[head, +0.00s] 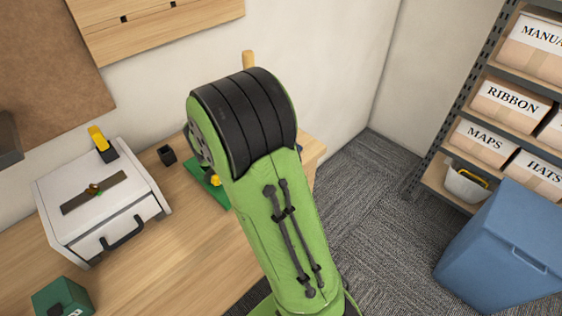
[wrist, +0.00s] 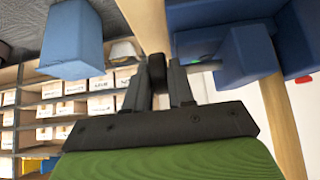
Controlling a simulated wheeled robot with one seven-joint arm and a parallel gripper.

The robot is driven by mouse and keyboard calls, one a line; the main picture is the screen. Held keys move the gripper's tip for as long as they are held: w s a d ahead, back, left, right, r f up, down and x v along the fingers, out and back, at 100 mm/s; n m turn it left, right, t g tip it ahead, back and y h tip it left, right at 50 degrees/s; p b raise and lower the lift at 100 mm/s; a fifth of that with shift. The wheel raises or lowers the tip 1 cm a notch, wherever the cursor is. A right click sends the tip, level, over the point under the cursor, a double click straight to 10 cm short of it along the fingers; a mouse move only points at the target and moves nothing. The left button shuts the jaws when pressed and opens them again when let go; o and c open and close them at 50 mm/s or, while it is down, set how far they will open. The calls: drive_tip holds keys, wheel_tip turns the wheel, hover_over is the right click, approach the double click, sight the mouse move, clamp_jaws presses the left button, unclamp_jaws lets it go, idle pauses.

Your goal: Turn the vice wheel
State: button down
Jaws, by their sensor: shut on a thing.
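In the wrist view, my gripper (wrist: 158,80) has its two grey fingers on either side of a dark rounded piece, the visible part of the vice wheel (wrist: 157,70), and is shut on it. The blue vice (wrist: 243,52) is just to the right, with blocky parts and a pale rod-like piece near the fingers. Most of the wheel is hidden by the fingers. In the head view my green arm covers the gripper, the wheel and the vice.
A wooden bench (head: 160,240) holds a white case (head: 105,215) with a black handle, a small black cup (head: 167,155) and a green box (head: 62,298). A blue bin (head: 505,250) and shelves of labelled boxes (head: 485,142) stand right. Carpet (head: 350,190) between is clear.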

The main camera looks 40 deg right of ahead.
idle(0.3)
drive_tip(key=c, duration=1)
unclamp_jaws()
drive_tip(key=shift+c, duration=0.2)
drive_tip(key=p+v, duration=0.4)
drive_tip(key=v, duration=1.1)
drive_tip(key=shift+a+p, duration=0.3)
drive_tip(key=shift+a, duration=0.15)
drive_tip(key=shift+s+r, duration=0.1)
